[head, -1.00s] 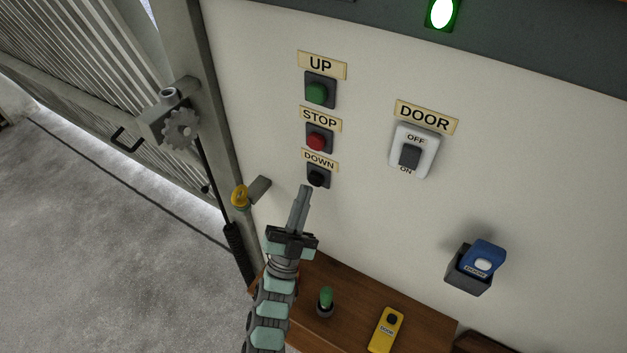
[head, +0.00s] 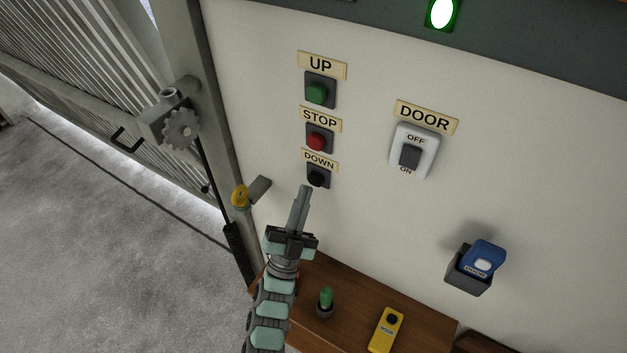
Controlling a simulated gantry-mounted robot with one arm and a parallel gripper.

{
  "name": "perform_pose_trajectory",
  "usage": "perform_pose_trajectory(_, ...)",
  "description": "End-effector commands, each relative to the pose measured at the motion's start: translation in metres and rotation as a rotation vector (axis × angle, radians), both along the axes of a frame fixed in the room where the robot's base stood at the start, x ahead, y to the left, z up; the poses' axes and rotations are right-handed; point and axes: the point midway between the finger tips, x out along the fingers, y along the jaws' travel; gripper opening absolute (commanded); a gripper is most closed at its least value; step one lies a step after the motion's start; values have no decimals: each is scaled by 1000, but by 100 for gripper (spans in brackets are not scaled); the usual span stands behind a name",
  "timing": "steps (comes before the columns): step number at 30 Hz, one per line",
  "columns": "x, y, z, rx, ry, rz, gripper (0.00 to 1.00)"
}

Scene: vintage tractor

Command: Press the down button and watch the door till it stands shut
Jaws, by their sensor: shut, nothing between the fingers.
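The black DOWN button (head: 318,178) sits on the wall under its DOWN label (head: 320,160), below the red STOP button (head: 317,141) and the green UP button (head: 317,92). My gripper (head: 304,190) is shut and empty, its fingertips pointing up just below and left of the DOWN button in the picture. I cannot tell whether the tips touch it. The slatted door (head: 80,75) at the left has a bright strip along its lower edge above the floor.
A DOOR switch (head: 411,157) and a lit green lamp (head: 442,13) are on the wall. A blue device sits in a dark holder (head: 468,275). A yellow padlock-like piece (head: 240,196) hangs by the post.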

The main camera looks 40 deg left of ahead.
Motion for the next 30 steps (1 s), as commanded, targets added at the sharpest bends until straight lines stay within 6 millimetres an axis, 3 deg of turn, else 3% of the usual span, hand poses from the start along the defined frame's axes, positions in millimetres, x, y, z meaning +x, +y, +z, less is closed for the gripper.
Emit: perform_pose_trajectory(30,10,2,0,1,-1,0,0)
